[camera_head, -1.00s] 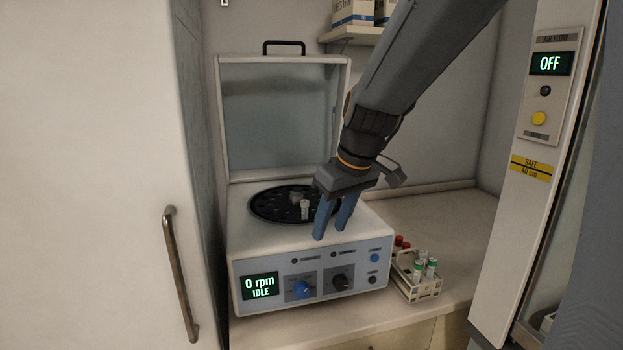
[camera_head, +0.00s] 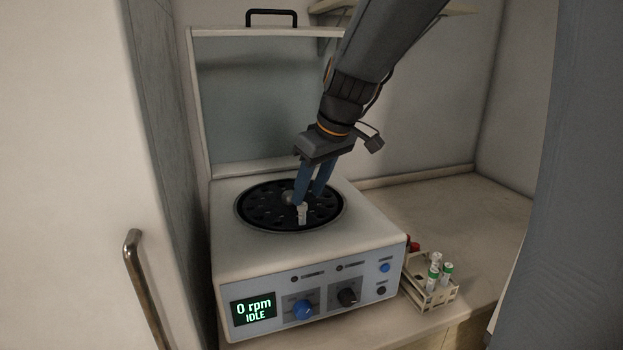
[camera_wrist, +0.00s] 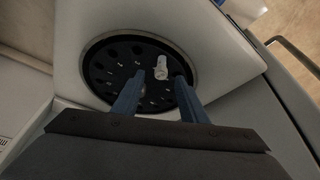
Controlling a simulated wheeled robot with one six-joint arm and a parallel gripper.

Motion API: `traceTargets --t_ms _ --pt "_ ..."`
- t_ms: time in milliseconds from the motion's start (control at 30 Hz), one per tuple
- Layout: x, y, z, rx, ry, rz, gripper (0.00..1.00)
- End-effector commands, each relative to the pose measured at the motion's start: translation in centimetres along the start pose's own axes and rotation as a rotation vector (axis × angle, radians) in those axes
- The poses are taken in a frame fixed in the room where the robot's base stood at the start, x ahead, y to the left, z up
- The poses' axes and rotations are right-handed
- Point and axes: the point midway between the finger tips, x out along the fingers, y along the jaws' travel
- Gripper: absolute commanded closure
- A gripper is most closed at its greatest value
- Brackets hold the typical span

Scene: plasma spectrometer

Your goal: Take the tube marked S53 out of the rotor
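A white-capped tube (camera_head: 302,213) stands in the black rotor (camera_head: 259,218) of the centrifuge, near the rotor's front edge. No marking on it is legible. It also shows in the wrist view (camera_wrist: 161,69), just beyond my fingertips and between their lines. My gripper (camera_head: 309,199) is over the rotor with its two blue fingers pointing down, close to the tube's top. In the wrist view my gripper (camera_wrist: 160,100) has its fingers apart, with nothing between them. The other rotor holes that show look empty.
The centrifuge (camera_head: 362,236) has its lid (camera_head: 258,105) raised behind the rotor; its display reads 0 rpm IDLE. A small rack (camera_head: 432,298) with several tubes stands at its right. The counter (camera_head: 460,215) behind the rack is clear. A cabinet door handle (camera_head: 140,275) is at left.

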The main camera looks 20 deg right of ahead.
Motion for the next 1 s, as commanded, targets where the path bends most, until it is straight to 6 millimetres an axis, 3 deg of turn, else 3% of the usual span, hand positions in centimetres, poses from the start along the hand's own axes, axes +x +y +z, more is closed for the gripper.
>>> traceTargets --t_ms 200,400,767,867,1000 --pt "3.3 -0.2 0.1 -0.002 -0.005 -0.004 0.61" --pt "5.3 -0.1 0.1 0.0 -0.002 -0.002 0.61" --pt "5.9 0.0 0.1 0.002 0.0 0.001 0.61" --pt "5.9 0.1 0.1 0.002 0.0 0.001 0.73" --pt "5.9 0.1 0.1 0.002 0.0 0.001 0.96"
